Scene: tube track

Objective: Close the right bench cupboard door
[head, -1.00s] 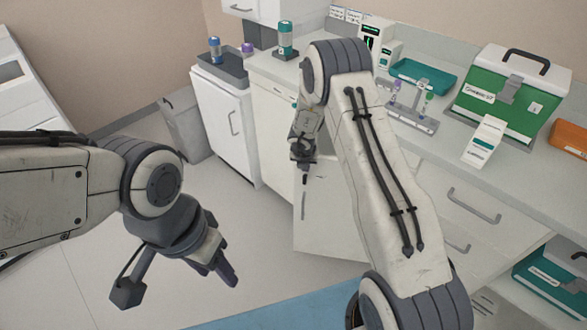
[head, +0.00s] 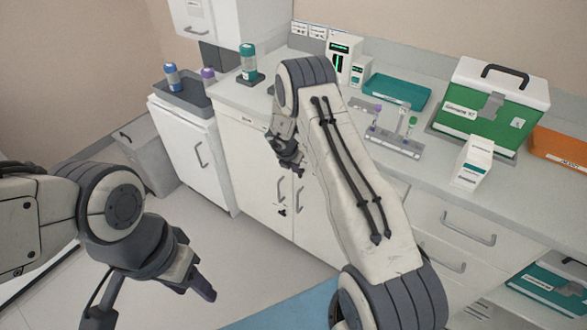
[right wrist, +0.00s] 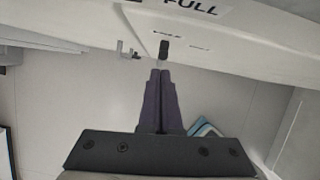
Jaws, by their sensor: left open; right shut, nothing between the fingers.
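The right bench cupboard door (head: 311,226) is a white panel with a vertical bar handle, in the head view below the bench. It looks flush, or nearly so, with the left cupboard door (head: 258,190); a small gap cannot be ruled out. My right arm hides its right part. My right gripper (head: 297,169) is shut and empty, in front of the upper part of the doors; contact cannot be told. Its closed fingers (right wrist: 160,88) also show in the right wrist view, pointing at a pale surface. My left gripper (head: 205,289) is open and empty, low over the floor at left.
The bench top (head: 330,112) carries a tube rack (head: 395,140), a teal tray (head: 397,90) and a green box (head: 485,110). Drawers (head: 455,225) lie right of my right arm. A white cabinet (head: 190,150) and a grey bin (head: 150,160) stand left. Floor is clear before the doors.

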